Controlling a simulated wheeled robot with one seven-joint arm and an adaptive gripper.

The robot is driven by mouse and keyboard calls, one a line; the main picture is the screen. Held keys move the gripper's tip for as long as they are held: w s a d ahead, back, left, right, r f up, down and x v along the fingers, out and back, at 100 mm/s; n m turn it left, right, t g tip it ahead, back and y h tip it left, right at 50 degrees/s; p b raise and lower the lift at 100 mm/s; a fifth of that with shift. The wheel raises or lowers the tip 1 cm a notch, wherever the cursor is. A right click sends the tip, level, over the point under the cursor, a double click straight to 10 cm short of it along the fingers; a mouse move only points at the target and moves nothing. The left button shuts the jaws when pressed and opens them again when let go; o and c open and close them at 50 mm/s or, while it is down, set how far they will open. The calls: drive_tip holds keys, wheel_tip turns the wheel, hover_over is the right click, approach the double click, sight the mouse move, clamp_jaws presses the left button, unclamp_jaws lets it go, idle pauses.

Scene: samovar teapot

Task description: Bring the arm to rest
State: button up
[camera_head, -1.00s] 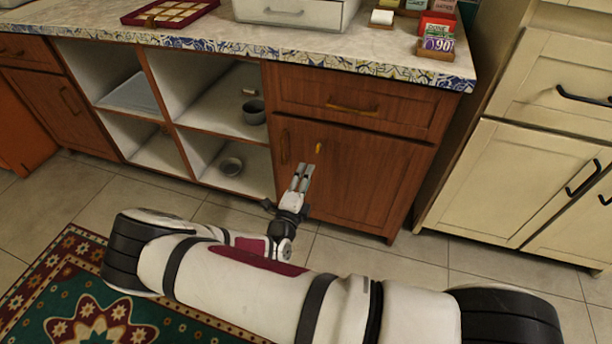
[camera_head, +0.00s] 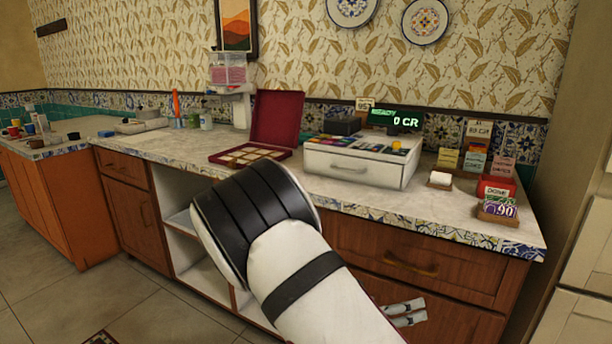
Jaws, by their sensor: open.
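My gripper (camera_head: 422,310) shows at the bottom, right of my white arm, in front of the brown cabinet below the counter. Its two pale fingers point right, lie close together and are open, with nothing seen between them. The rest of the gripper is hidden behind my arm. My arm (camera_head: 310,280) fills the lower middle, with a black-banded joint (camera_head: 255,222) raised in front of the counter edge.
The counter (camera_head: 340,187) holds a white cash register (camera_head: 360,162), an open dark red box (camera_head: 277,120), and small card stands (camera_head: 497,205) at the right end. Open shelves (camera_head: 195,262) sit below. An orange cabinet (camera_head: 60,200) stands at left.

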drive_tip(key=s+d+r+m+g+y, duration=0.3)
drive_tip(key=s+r+m+g+y, duration=0.1)
drive_tip(key=s+r+m, duration=0.4)
drive_tip(key=s+d+r+m+g+y, duration=0.3)
drive_tip(key=s+r+m+g, duration=0.3)
drive_tip(key=s+m, duration=0.5)
drive_tip(key=s+a+r+m+t+y, duration=0.2)
drive_tip(key=s+a+r+m+y, duration=0.15)
drive_tip(key=s+m, duration=0.35)
drive_tip(key=s+a+r+m+t+y, duration=0.25)
drive_tip(key=s+a+m+y, duration=0.2)
drive_tip(key=s, duration=0.55)
wheel_tip(320, 180, up, 26)
drive_tip(key=t+p, duration=0.3)
drive_tip(key=p, duration=2)
drive_tip(key=shift+a+t+p, duration=0.15)
drive_tip(key=shift+t+p, duration=0.2)
drive_tip(key=shift+f, duration=0.1)
